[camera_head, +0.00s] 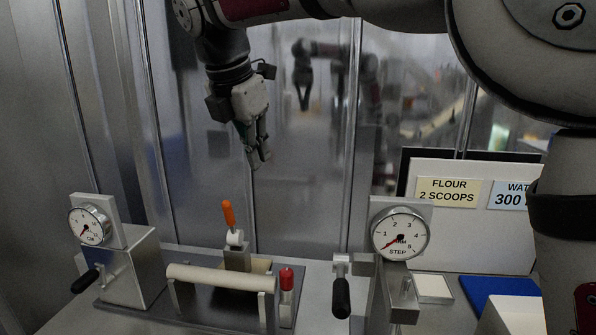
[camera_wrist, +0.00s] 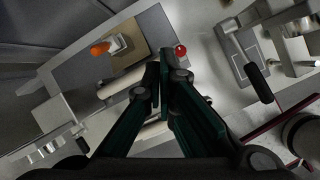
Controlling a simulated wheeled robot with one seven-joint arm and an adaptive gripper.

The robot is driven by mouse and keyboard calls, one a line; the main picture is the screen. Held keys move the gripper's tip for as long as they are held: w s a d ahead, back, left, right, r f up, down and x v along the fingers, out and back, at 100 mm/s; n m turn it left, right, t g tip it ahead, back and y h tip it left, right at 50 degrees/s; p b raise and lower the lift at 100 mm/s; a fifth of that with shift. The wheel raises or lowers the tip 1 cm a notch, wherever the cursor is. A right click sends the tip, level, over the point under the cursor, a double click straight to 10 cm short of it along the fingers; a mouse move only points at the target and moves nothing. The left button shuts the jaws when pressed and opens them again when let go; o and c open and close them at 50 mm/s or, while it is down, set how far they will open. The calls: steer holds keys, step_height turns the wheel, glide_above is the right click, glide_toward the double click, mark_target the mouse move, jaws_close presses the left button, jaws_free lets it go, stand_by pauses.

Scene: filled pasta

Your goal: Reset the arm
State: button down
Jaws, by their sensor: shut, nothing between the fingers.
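My gripper (camera_head: 257,160) hangs in the air at the upper left of the head view, pointing down, above the bench and in front of a shiny metal wall. Its fingers are shut with nothing between them. In the wrist view the dark green fingers (camera_wrist: 160,75) come together near the middle, over the device with the roller. My arm reaches across the top of the head view from the right. No object is held or touched.
Below stand an orange-handled lever (camera_head: 229,214), a pale roller (camera_head: 219,276), a red-capped part (camera_head: 286,279), a left dial (camera_head: 90,225) and a STEP dial (camera_head: 400,234). A sign board (camera_head: 470,235) and blue mat (camera_head: 497,289) are at the right. Air around the gripper is clear.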

steer(key=s+d+f+m, duration=0.2)
steer(key=s+d+m, duration=0.55)
steer(key=d, duration=0.25)
steer(key=s+d+f+m, duration=0.2)
steer(key=s+d+m, duration=0.5)
steer(key=d+m, duration=0.3)
steer(key=s+d+f+m+y, duration=0.1)
steer(key=s+d+f+m, duration=0.6)
steer(key=s+f+m, duration=0.3)
steer(key=s+m, duration=0.1)
steer(key=s, duration=0.2)
steer(key=shift+s+d+y, duration=0.15)
steer(key=shift+s+y, duration=0.1)
steer(key=shift+y, duration=0.15)
